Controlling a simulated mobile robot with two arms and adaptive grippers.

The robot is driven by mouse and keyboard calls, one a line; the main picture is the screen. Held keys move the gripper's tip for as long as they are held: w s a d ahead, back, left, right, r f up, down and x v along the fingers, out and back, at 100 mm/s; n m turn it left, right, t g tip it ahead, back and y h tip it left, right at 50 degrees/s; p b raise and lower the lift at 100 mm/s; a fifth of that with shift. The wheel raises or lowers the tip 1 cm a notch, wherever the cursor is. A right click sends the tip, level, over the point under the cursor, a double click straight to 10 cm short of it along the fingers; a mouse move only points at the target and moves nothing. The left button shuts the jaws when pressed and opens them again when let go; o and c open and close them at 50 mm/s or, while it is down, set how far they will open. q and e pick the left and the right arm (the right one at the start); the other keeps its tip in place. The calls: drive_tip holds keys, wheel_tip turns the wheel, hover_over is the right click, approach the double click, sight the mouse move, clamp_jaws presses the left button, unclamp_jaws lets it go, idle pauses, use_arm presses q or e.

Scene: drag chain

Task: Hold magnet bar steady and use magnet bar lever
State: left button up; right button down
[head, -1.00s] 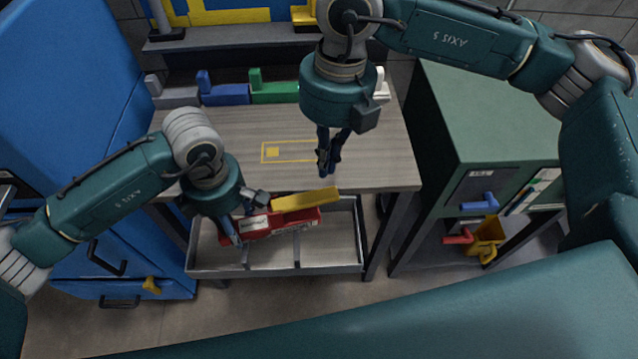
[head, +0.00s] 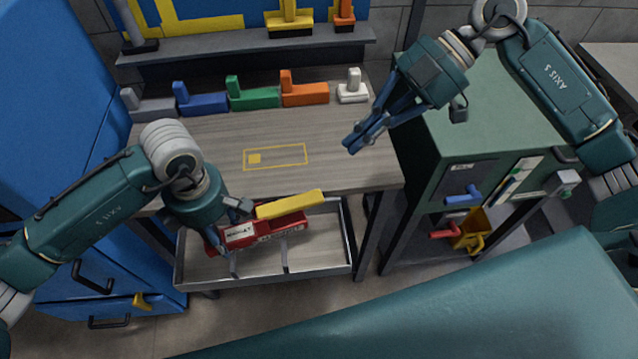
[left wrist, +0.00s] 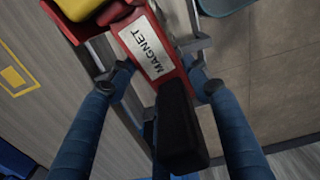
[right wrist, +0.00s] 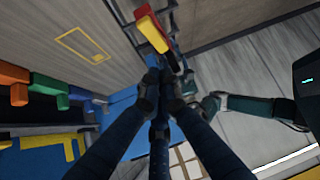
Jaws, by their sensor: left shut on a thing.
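The magnet bar (head: 262,230) is red with a white label and a black end. It is held over the open tray below the bench's front edge. The label reads MAGNET on the bar in the left wrist view (left wrist: 150,50). Its yellow lever (head: 290,204) lies along the top, towards the right end. My left gripper (head: 229,250) is shut around the bar's left part, with fingers on both sides in the left wrist view. My right gripper (head: 355,144) is empty, its fingers close together, above the bench's right edge and apart from the lever. The lever also shows in the right wrist view (right wrist: 149,32).
The wooden bench (head: 210,140) has a yellow outline (head: 285,156) and is clear in the middle. Several coloured blocks, including a green one (head: 252,97), line its back. The drawer tray (head: 345,262) is below. A green cabinet (head: 490,110) stands right, blue cabinets left.

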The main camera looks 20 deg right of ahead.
drive_tip(key=shift+a+f, duration=0.1)
hover_over(319, 197)
drive_tip(key=f, duration=0.6)
drive_tip(key=shift+d+f, duration=0.1)
drive_tip(key=shift+d, duration=0.15)
drive_tip(key=f, duration=0.3)
drive_tip(key=shift+a+f, duration=0.3)
drive_tip(key=shift+w+f, duration=0.1)
drive_tip(key=shift+f, duration=0.45)
